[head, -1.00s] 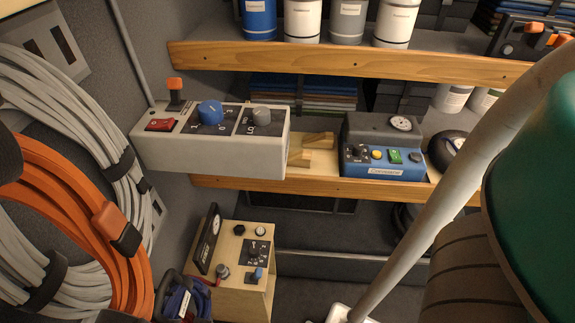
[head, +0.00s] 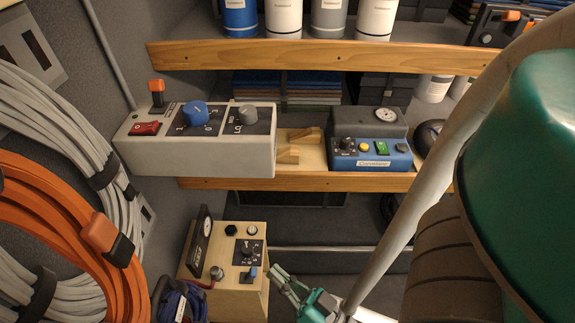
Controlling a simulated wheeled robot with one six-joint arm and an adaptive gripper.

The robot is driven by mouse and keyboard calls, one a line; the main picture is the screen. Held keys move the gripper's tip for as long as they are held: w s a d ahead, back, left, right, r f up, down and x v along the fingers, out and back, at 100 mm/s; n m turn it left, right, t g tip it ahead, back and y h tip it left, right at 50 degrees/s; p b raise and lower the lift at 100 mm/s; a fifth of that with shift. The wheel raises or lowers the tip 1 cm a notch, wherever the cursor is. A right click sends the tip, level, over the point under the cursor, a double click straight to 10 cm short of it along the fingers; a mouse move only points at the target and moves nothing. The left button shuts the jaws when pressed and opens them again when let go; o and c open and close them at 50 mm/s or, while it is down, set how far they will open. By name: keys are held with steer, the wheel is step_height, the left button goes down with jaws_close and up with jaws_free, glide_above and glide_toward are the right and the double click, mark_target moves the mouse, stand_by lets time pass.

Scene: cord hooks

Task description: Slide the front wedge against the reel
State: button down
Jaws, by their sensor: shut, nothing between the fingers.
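Two light wooden pieces that look like wedges lie on the middle shelf, between the white control box and the blue device. The rear one (head: 304,138) is partly behind the front one (head: 288,156), whose left end is hidden by the box. No reel is clear to me; a dark round object (head: 429,136), partly hidden by my arm, sits right of the blue device, and I cannot tell if it is the reel. My gripper (head: 279,275) is shut and empty, low in the head view, well below the shelf and right of the wooden panel box.
The white control box (head: 258,160) overhangs the shelf edge (head: 300,184). The blue device (head: 370,160) stands to the right. Below are a wooden panel box (head: 230,283) and a blue cord bundle (head: 180,305). Orange cord (head: 60,190) hangs left. Cans line the upper shelf (head: 330,56).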

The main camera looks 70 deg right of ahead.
steer(key=w+d+m+g+h, duration=0.1)
steer(key=w+d+m+h, duration=0.3)
steer(key=d+m+h, duration=0.35)
steer(key=m+g+h, duration=0.5)
steer(key=m+g, duration=1.8)
steer(key=m, duration=0.1)
glide_toward(290, 158)
steer(key=s+d, duration=0.2)
steer(key=s, duration=0.1)
steer(key=s+d, duration=0.1)
steer(key=s, duration=0.1)
steer(key=shift+w+d+t, duration=0.15)
steer(key=shift+w+d, duration=0.2)
steer(key=shift+d, duration=0.2)
steer(key=shift+w+d+t, duration=0.15)
steer(key=shift+w+d, duration=0.15)
steer(key=shift+d, duration=0.25)
steer(key=shift+w+d+n, duration=0.25)
steer(key=shift+w+d, duration=0.25)
steer(key=shift+d, duration=0.25)
steer(key=shift+w+d, duration=0.45)
steer(key=shift+d, duration=0.25)
